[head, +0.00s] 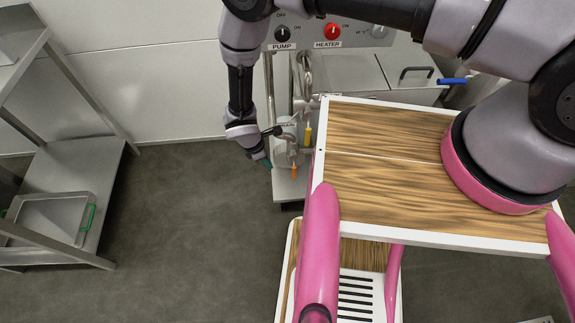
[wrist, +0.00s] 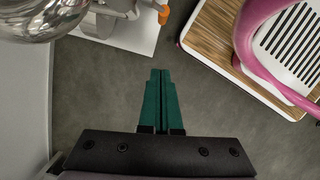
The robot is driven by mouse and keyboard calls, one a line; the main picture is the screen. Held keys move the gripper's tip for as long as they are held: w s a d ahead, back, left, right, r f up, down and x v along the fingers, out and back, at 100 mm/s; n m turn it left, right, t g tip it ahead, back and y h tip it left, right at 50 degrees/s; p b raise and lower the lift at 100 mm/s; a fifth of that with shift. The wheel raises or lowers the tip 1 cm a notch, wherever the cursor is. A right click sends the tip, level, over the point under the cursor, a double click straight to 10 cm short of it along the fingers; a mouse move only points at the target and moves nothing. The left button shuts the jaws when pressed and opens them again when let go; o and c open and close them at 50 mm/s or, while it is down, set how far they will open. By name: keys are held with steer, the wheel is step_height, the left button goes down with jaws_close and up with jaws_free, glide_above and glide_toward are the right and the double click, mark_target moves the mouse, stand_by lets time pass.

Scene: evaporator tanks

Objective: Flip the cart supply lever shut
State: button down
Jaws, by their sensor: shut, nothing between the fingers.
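Three coloured handles show in the head view: a yellow handle (head: 307,135), an orange handle (head: 294,172) below it, and a blue handle (head: 452,81) at the right. I cannot tell which is the cart supply lever, as no supply label is readable. My gripper (head: 267,163) points down just left of the orange handle, apart from it. In the wrist view my gripper (wrist: 160,72) has its green fingers together, empty, over the floor. An orange tip (wrist: 164,15) shows at the top of that view, ahead of the fingers and not touching them.
A control panel (head: 330,28) with PUMP and HEATER knobs stands at the back, above metal pipes. A steel lid (head: 350,73) lies right of the pipes. A steel rack (head: 85,170) holding a green-handled tray (head: 55,215) stands at left. The floor between is clear.

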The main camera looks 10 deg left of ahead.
mark_target(294, 167)
steer(key=w+d+f, duration=0.2)
steer(key=d+f, duration=0.4)
steer(key=f, duration=0.3)
steer(key=shift+w+f, duration=0.25)
steer(key=shift+w, duration=0.15)
stand_by(0.4)
steer(key=shift+d+h, duration=0.2)
steer(key=shift+h, duration=0.2)
